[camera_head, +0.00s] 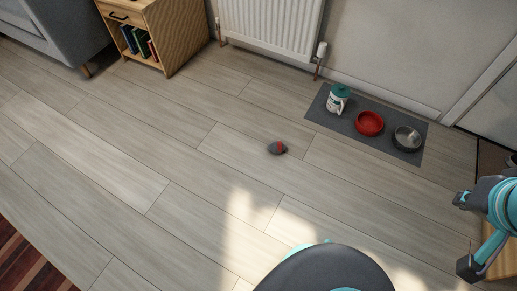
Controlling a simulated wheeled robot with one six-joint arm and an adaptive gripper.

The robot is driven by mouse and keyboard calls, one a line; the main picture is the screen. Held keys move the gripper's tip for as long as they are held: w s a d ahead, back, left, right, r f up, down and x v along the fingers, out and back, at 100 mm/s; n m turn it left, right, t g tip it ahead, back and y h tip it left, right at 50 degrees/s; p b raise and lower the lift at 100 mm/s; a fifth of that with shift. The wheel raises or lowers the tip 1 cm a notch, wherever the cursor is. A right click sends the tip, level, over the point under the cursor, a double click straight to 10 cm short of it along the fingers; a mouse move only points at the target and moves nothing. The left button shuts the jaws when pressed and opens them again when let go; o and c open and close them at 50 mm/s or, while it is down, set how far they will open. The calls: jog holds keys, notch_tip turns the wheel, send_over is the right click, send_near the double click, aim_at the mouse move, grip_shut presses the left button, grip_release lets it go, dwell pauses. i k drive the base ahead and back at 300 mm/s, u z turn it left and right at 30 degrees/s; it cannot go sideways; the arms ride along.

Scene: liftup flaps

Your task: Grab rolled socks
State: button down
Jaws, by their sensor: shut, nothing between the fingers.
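The rolled socks (277,148) are a small dark grey bundle with a red band. They lie on the wooden floor near the middle of the camera_head view. My gripper (465,233) is at the right edge, partly cut off by the frame. It is shut and holds nothing. It is well to the right of the socks in the picture and apart from them.
A dark mat (345,124) by the wall holds a white and teal container (338,98), a red bowl (369,123) and a metal bowl (407,138). A radiator (272,25), wooden cabinet (160,40) and grey sofa (62,30) stand behind. Floor around the socks is clear.

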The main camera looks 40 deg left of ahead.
aim_at(276, 147)
jog(key=u, duration=1.35)
jog(key=k, duration=0.5)
jog(key=u, duration=1)
jog(key=i, duration=1.25)
jog(key=z, duration=0.45)
